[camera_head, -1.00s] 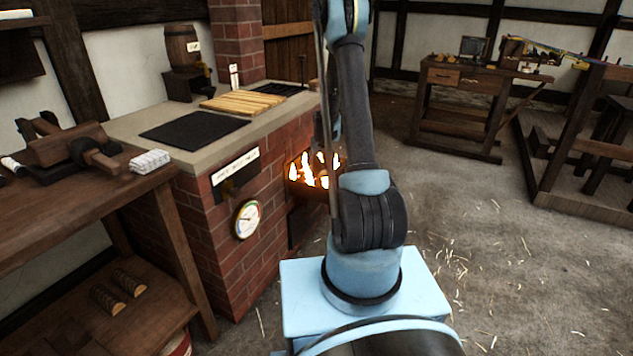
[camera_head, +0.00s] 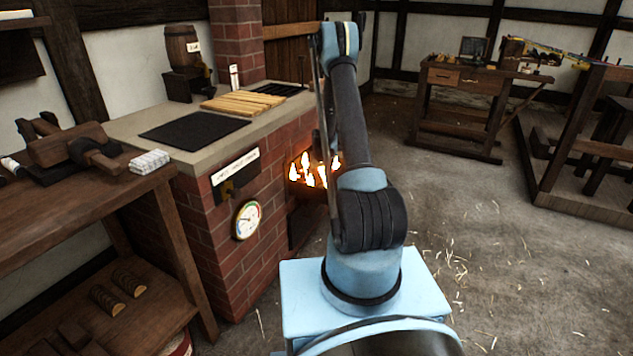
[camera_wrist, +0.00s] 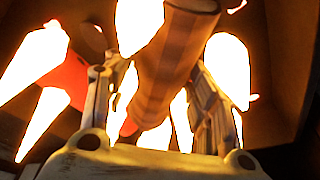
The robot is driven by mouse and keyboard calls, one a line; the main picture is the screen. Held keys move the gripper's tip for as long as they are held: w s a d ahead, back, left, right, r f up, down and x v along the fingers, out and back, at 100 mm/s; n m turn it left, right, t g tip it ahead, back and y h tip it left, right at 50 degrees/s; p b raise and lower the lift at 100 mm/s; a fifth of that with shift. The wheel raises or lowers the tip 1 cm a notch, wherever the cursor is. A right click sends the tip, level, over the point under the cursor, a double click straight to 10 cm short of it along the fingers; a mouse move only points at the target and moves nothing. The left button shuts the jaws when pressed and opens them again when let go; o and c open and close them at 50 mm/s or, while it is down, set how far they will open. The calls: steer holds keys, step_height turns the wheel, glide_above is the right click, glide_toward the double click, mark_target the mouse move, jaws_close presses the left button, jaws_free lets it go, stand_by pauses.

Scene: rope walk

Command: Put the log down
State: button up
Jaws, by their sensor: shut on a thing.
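My gripper (camera_wrist: 160,105) shows in the wrist view, with its two fingers on either side of a brown log (camera_wrist: 172,62). It is shut on the log, which points up and away from the palm. Bright flames (camera_wrist: 228,68) stand around and behind the log, inside the firebox. In the head view, the firebox opening with its flames (camera_head: 308,170) is in the brick stove's side, beside my arm. My gripper and the log are hidden there behind my arm and the stove. Whether the log touches the firebox floor cannot be told.
The brick stove (camera_head: 232,265) carries a dial (camera_head: 247,220) and a dark plate (camera_head: 194,130) on top. A wooden workbench (camera_head: 150,195) stands at the left. A desk (camera_head: 462,90) stands at the back right. The floor at right is open, with scattered straw.

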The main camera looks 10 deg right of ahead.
steer(key=shift+w+f, duration=0.25)
steer(key=shift+f, duration=0.35)
steer(key=o, duration=1.2)
steer(key=s+a+f+v, duration=0.1)
steer(key=s+v, duration=0.2)
steer(key=v, duration=1.1)
steer(key=s+f+v, duration=0.1)
steer(key=s+v, duration=0.2)
steer(key=v, duration=1.1)
steer(key=s+r, duration=0.4)
steer(key=s, duration=0.3)
steer(key=s+r, duration=0.5)
steer(key=s, duration=0.2)
steer(key=s+f, duration=0.2)
steer(key=s, duration=1.2)
steer(key=s+f+m+g, duration=0.1)
steer(key=s+f, duration=0.1)
steer(key=s, duration=1.2)
steer(key=shift+s+m+h, duration=0.3)
steer(key=shift+s, duration=0.05)
